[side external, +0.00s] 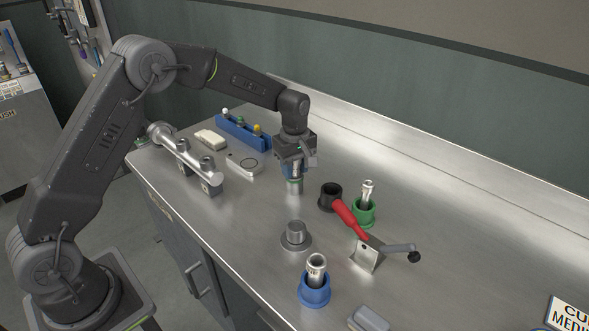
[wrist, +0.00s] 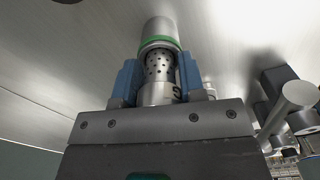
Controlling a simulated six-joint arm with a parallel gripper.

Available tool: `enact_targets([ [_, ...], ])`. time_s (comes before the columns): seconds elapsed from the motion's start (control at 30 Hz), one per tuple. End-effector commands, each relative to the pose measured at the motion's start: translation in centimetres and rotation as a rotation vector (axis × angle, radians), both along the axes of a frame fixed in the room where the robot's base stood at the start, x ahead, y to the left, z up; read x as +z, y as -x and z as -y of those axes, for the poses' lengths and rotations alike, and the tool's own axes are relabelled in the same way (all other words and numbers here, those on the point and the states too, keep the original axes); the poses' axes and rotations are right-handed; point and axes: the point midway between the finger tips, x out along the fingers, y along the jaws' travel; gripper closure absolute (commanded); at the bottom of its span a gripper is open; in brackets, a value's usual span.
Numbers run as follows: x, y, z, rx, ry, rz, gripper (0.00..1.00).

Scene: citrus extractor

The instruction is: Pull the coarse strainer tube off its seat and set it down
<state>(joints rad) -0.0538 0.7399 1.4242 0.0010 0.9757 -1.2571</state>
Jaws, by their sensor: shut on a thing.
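My gripper (side external: 293,176) is shut on a metal strainer tube (side external: 295,186). In the wrist view the blue fingers (wrist: 161,85) grip the tube (wrist: 160,65) from both sides. It has a band of holes, a green ring and a dark mark near the gripper, partly cut off. The tube hangs upright, its plain end down, over the bare steel bench; I cannot tell whether it touches the bench. A flanged metal stub (side external: 295,236) stands bare in front of it.
A green cup (side external: 364,214) and a blue cup (side external: 313,293) each hold a metal tube. A metal pipe fitting (side external: 180,153), a white block (side external: 210,139) and a blue rack (side external: 240,134) lie left.

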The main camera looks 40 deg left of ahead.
Motion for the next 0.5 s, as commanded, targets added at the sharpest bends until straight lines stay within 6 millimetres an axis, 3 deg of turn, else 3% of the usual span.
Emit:
enact_targets([
  [0.1, 0.07, -0.03, 0.00, 0.000, 0.000, 0.001, 1.00],
  [0.5, 0.78, -0.06, 0.00, 0.000, 0.000, 0.002, 1.00],
])
